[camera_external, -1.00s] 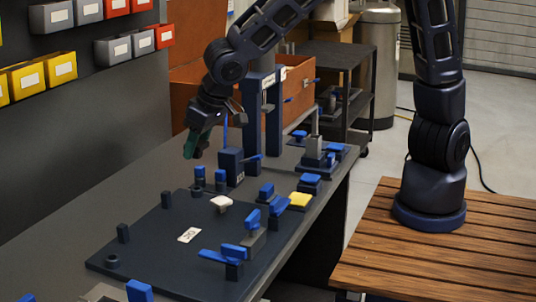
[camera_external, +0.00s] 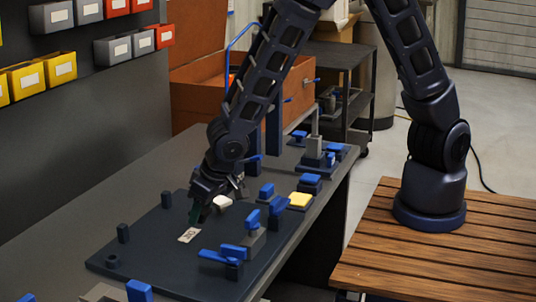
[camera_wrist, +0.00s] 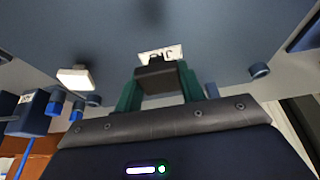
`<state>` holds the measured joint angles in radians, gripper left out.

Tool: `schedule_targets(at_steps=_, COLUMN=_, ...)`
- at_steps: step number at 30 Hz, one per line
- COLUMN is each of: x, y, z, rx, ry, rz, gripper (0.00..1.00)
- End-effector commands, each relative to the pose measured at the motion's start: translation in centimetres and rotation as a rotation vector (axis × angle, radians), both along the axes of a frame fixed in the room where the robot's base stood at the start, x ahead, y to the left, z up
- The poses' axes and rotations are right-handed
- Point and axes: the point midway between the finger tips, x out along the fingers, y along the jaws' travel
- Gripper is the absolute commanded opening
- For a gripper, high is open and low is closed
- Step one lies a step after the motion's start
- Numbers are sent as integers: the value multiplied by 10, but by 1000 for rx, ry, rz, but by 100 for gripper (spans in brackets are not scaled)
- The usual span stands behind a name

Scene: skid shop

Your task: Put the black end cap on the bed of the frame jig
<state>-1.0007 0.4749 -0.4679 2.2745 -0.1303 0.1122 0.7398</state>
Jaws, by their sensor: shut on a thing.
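My gripper (camera_external: 196,214) is over the dark bed of the frame jig (camera_external: 150,250), close to its white label (camera_external: 189,235). In the wrist view its two green fingers are shut on the black end cap (camera_wrist: 157,77), a small dark block between the fingertips. The cap is low over the bed (camera_wrist: 215,45), beside the label; I cannot tell whether it touches. In the external view the cap cannot be made out.
A pale block (camera_external: 223,201) stands on the bed beside my gripper. Blue-handled clamps (camera_external: 232,252) line its right side, and dark posts (camera_external: 123,233) stand at its left. A yellow-topped block (camera_external: 300,200) sits on the right. The front middle of the bed is clear.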

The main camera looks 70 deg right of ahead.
Motion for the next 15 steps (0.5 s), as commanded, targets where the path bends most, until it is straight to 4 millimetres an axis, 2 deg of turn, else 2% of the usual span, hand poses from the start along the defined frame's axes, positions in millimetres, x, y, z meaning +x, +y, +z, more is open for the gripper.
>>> schedule_targets(at_steps=5, x=0, y=0, z=-8, rx=0, ry=0, rz=0, gripper=18)
schedule_targets(at_steps=15, x=0, y=0, z=-42, rx=0, ry=1, rz=-1, gripper=18)
